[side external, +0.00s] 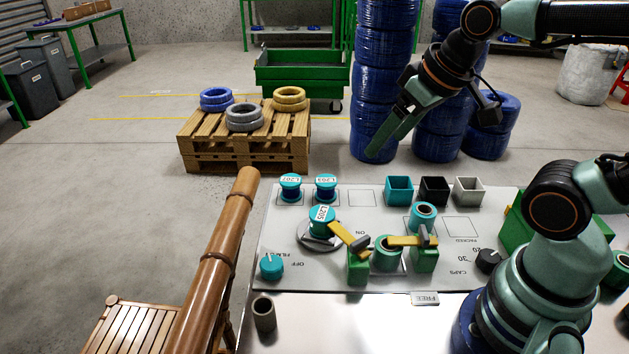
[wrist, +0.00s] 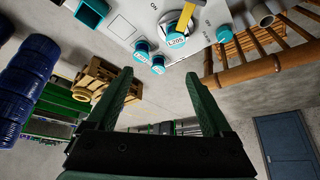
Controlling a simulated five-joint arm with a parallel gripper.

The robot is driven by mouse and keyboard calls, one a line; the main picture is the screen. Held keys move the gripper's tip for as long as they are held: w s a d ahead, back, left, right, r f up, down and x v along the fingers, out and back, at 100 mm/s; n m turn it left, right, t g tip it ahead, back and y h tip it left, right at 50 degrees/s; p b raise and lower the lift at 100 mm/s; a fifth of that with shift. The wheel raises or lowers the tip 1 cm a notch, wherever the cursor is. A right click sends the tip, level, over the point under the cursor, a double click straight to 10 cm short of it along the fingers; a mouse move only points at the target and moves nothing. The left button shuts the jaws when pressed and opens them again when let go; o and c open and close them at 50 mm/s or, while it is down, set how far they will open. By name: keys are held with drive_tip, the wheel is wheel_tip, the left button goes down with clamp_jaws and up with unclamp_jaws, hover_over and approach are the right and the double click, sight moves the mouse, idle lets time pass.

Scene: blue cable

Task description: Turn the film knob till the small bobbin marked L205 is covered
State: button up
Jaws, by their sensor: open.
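The film knob (side external: 271,267) is a teal dial with a white pointer mark, at the panel's front left corner beside the FILM and OFF lettering. It also shows at the top right of the wrist view (wrist: 224,34). The small bobbin marked L205 (side external: 321,222) stands on a round grey turntable, and a yellow arm reaches to its edge. Blue winding shows under its teal top; I cannot make out film on it. It also shows in the wrist view (wrist: 175,46). My gripper (side external: 378,150) is open and empty, high above and behind the panel, apart from knob and bobbin.
Bobbins L207 (side external: 290,188) and L203 (side external: 326,188) stand behind L205. Green posts with yellow arms (side external: 358,266) stand right of the knob. A bamboo rail (side external: 220,255) rises close to the knob's left. Three open boxes (side external: 433,190) line the panel's back edge.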

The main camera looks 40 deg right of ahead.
idle(0.5)
drive_tip(key=m+g, duration=0.6)
drive_tip(key=m, duration=1.7)
hover_over(271, 262)
wheel_tip(271, 262, down, 11)
wheel_tip(271, 262, down, 12)
drive_tip(key=shift+r, duration=0.1)
drive_tip(key=shift+c, duration=0.3)
clamp_jaws()
drive_tip(key=shift+m, duration=2.5)
